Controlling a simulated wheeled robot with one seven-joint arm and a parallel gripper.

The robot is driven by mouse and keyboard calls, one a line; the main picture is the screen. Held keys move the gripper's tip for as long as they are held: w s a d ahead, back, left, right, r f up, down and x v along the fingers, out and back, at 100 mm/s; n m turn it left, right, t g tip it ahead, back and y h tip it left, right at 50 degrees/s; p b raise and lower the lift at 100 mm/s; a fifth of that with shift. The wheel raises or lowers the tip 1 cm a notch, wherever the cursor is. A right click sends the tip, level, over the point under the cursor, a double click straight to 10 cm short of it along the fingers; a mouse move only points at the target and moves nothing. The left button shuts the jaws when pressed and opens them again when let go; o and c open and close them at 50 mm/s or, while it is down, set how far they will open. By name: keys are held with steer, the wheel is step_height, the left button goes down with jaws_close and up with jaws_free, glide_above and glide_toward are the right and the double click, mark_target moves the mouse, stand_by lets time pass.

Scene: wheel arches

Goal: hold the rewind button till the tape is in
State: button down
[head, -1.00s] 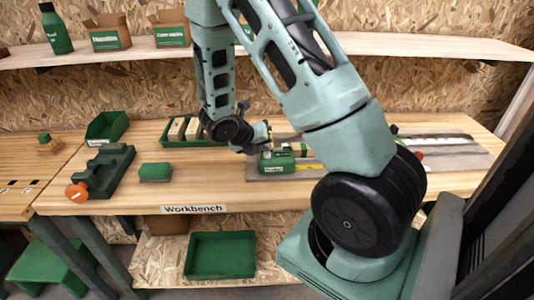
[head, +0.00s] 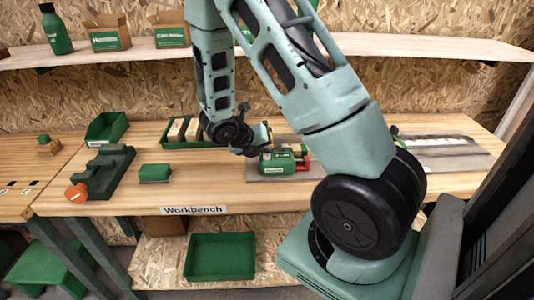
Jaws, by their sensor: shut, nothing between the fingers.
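A green tape measure (head: 277,162) with a pale label stands on a grey mat (head: 264,176) in the middle of the workbench. A red piece (head: 303,163) sits at its right side. No yellow tape shows to its right now. My gripper (head: 265,140) is shut and empty, at the top left of the tape measure. It appears to touch or nearly touch it; the rewind button itself is too small or hidden to make out.
A green vice-like tool (head: 108,172) with an orange knob, a green block (head: 154,172) and green bins (head: 107,127) stand to the left. A shelf (head: 130,55) runs behind, above the bench. The bench front between block and mat is clear.

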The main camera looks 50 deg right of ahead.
mark_target(265, 156)
steer(key=shift+r+p, duration=0.75)
steer(key=shift+r, duration=0.1)
step_height(265, 156, up, 5)
steer(key=p, duration=0.4)
steer(key=shift+p, duration=0.3)
